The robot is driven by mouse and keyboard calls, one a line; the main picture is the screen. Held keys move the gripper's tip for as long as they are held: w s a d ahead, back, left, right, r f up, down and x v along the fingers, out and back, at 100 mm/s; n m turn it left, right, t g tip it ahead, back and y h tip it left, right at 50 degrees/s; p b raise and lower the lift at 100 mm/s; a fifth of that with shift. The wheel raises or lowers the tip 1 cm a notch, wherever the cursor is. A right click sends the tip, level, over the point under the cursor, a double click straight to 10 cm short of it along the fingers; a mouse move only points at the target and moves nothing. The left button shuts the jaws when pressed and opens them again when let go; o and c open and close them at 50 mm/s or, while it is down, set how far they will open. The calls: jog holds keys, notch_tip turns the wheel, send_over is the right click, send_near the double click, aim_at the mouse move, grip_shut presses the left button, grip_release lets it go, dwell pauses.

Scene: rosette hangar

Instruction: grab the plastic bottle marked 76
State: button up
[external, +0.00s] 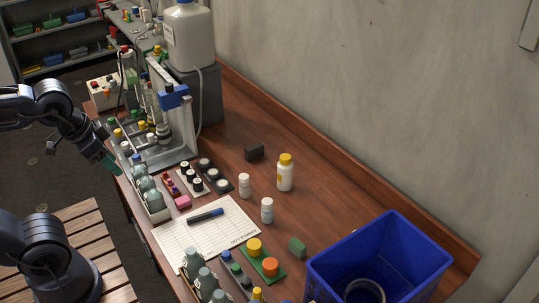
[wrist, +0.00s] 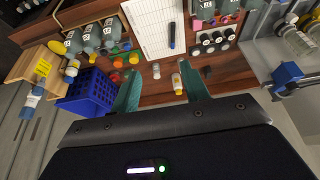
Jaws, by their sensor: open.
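No number 76 can be read on any bottle. A white bottle with a yellow cap (external: 285,177) stands upright on the bench; the wrist view shows it (wrist: 177,84) near the right finger. Two smaller white bottles (external: 244,187) (external: 267,212) stand near it. At the left of the wrist view are a bottle with a yellow label (wrist: 42,68) and a white-and-blue bottle (wrist: 32,97). My gripper (wrist: 160,68) is open and empty, its teal fingers apart. In the external view it (external: 110,163) is off the bench's left edge, away from the white bottles.
A blue bin (external: 405,240) stands at the bench's right end. A paper sheet (external: 180,246) with a dark marker lies in the middle. Racks of vials, grey bottles and a metal stand (external: 188,140) crowd the left side. A wall runs behind the bench.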

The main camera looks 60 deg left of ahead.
jog(key=w+d+f+m, duration=0.1)
jog(key=w+d+m, duration=0.15)
jog(key=w, duration=0.55)
jog(key=w+d+f+m, duration=0.1)
jog(key=w+d, duration=0.2)
jog(key=w, duration=0.5)
jog(key=w+d+f+m, duration=0.1)
jog(key=w+d+m, duration=0.15)
jog(key=w, duration=0.65)
jog(key=w+d+f+m+h, duration=0.1)
jog(key=w+d+f, duration=0.7)
jog(key=w+f, duration=0.1)
jog(key=w+d+f+m+h, duration=0.2)
jog(key=w+d+f, duration=0.7)
jog(key=w+f, duration=0.1)
jog(key=w+d+f+m+g+h, duration=0.1)
jog(key=w+d+f+m+h, duration=0.1)
jog(key=w+d+f, duration=0.7)
jog(key=shift+w+d+f, duration=0.2)
jog(key=shift+w+f, duration=0.35)
jog(key=shift+w, duration=0.3)
jog(key=c, duration=0.7)
